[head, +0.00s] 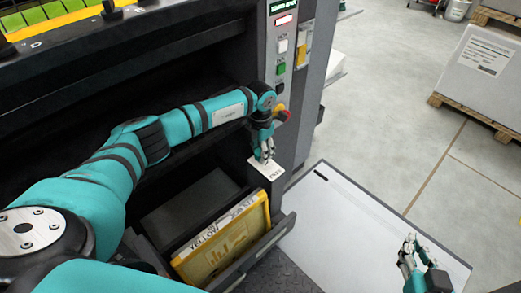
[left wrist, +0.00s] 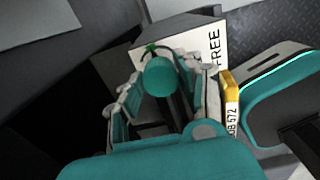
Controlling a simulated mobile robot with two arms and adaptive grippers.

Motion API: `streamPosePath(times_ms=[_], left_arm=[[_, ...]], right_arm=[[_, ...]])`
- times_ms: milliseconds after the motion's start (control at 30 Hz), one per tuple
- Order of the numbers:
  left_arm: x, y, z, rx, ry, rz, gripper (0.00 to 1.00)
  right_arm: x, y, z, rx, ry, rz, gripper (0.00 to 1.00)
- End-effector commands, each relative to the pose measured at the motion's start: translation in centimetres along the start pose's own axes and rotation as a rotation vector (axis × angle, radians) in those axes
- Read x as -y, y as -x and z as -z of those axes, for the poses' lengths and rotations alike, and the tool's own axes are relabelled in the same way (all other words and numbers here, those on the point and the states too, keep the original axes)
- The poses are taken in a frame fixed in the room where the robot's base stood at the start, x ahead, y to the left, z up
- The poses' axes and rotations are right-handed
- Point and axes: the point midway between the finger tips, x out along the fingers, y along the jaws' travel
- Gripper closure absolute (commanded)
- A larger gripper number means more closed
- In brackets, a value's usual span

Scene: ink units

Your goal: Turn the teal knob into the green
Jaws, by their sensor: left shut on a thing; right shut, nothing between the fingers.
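The teal knob (left wrist: 160,77) shows in the left wrist view between the fingers of my left gripper (left wrist: 160,98), in front of a white plate (left wrist: 205,37) marked FREE. A small patch of green shows just above the knob. In the head view my left gripper (head: 264,153) points down at the white plate (head: 266,170) on the machine's front post, and its fingers hide the knob. The left gripper is shut on the knob. How far the knob is turned cannot be told. My right gripper (head: 411,247) is shut and empty at the lower right, over a pale flat surface.
An open drawer (head: 278,236) below holds a yellow unit (head: 228,243) labelled YELLOW. A pale flat surface (head: 345,220) lies right. Open floor lies beyond.

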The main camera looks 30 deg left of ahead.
Motion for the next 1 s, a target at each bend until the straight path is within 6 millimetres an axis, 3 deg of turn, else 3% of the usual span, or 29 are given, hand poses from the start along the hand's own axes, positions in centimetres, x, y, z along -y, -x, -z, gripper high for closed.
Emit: streamPosePath(times_ms=[100, 133, 300, 667, 1000], left_arm=[[0.0, 0.1, -0.1, 0.003, -0.001, 0.000, 0.96], [0.0, 0.1, -0.1, 0.003, -0.001, 0.000, 0.60], [0.0, 0.1, -0.1, 0.002, -0.001, 0.000, 0.41], [0.0, 0.9, -0.1, 0.003, -0.002, 0.000, 0.41], [-0.1, 7.6, -0.1, 0.005, -0.003, -0.002, 0.41]], right_arm=[[0.0, 0.0, 0.0, -0.001, 0.000, 0.000, 1.00], [0.0, 0.0, 0.0, -0.001, 0.000, 0.000, 1.00], [0.0, 0.0, 0.0, -0.001, 0.000, 0.000, 1.00], [0.0, 0.0, 0.1, -0.004, 0.000, 0.000, 1.00], [0.0, 0.0, 0.1, -0.003, 0.000, 0.000, 1.00]])
